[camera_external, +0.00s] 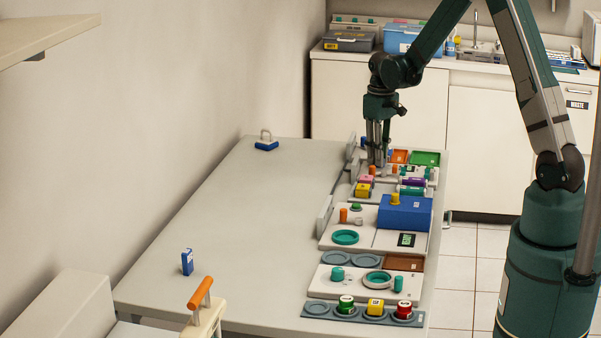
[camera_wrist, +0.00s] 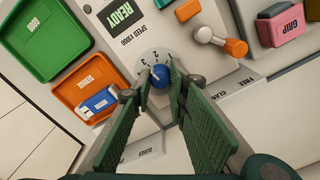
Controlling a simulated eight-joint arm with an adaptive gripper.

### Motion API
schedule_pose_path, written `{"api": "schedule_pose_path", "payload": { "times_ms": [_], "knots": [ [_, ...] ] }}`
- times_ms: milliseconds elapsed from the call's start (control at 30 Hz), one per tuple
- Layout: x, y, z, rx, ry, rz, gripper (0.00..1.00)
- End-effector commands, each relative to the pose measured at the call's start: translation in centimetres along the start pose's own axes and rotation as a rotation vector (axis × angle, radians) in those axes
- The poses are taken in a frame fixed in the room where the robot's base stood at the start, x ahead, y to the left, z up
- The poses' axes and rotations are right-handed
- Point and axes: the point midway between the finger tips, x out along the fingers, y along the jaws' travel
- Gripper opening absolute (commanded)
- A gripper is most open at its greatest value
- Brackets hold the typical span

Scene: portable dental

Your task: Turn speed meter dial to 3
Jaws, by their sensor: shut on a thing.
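The speed meter dial shows in the wrist view as a blue knob (camera_wrist: 160,77) on a pale round scale (camera_wrist: 157,56) with small numerals. A light mark on the knob points toward the upper left of the picture; I cannot tell exactly which numeral it meets. The label "SPEED X1000" sits beside the scale. My gripper (camera_wrist: 163,87) has its two green fingers on either side of the knob, shut on it. In the external view my gripper (camera_external: 378,160) points down at the far end of the table, and its fingers hide the dial there.
In the wrist view, a green tray (camera_wrist: 37,77) and an orange tray (camera_wrist: 73,112) holding a blue-and-white item lie left. A "READY" display (camera_wrist: 122,13) stands close by. An orange-handled lever (camera_wrist: 235,47) and a pink block (camera_wrist: 288,31) are at right.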

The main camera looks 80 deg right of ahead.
Motion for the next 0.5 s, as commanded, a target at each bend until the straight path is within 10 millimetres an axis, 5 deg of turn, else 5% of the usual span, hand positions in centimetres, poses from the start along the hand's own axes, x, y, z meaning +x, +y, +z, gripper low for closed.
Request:
{"api": "schedule_pose_path", "payload": {
  "times_ms": [500],
  "knots": [
    [-0.03, -0.02, -0.02, -0.147, 0.001, 0.000, 0.05]
  ]
}}
